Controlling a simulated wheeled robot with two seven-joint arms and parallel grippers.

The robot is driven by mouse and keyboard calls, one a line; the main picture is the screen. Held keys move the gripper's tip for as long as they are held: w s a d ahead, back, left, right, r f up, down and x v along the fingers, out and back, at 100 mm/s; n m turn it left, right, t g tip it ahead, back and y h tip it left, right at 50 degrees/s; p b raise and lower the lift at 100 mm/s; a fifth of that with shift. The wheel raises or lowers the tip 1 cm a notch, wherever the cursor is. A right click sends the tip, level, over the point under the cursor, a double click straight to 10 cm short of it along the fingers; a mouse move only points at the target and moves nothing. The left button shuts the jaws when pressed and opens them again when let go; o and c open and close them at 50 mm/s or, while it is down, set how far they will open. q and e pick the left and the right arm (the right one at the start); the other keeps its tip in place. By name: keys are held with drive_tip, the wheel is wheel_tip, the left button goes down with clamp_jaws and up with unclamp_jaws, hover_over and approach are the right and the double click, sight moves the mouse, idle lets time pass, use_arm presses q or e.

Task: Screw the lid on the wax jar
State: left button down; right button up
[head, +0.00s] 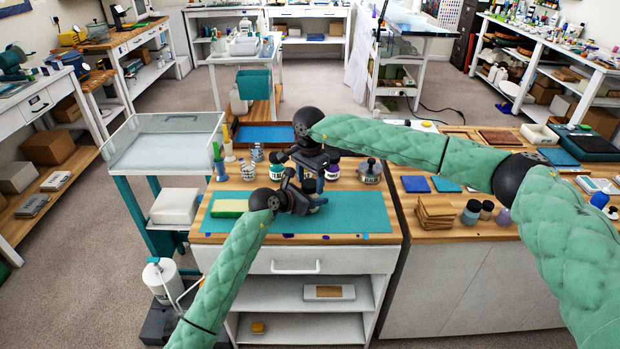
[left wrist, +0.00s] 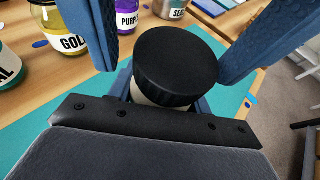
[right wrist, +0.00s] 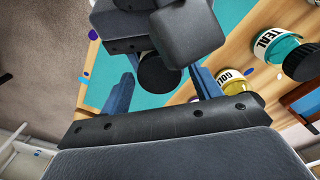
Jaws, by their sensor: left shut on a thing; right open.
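The wax jar (left wrist: 143,96) has a pale cream body, mostly hidden under a round black lid (left wrist: 176,62) that sits on top of it. I cannot tell whether the lid is threaded. My left gripper (head: 313,202) is shut on the jar's body above the teal mat. My right gripper (head: 311,178) points down from above, open. In the left wrist view its two blue fingers stand on either side of the lid. The right wrist view also shows the lid (right wrist: 157,75) between those fingers, with gaps at both sides.
A teal mat (head: 350,215) covers the bench front, with a yellow-green sponge (head: 229,208) at its left. Behind stand the gold jar (left wrist: 62,28), the purple jar (left wrist: 128,18), the teal jar (right wrist: 277,50) and others. A wooden-rimmed blue tray (head: 264,133) lies at the back. The mat's right side is clear.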

drive_tip(key=c, duration=1)
drive_tip(key=m, duration=0.6)
drive_tip(key=shift+m, duration=0.3)
drive_tip(key=o, duration=1.1)
drive_tip(key=shift+r, duration=0.1)
drive_tip(key=shift+r, duration=2.15)
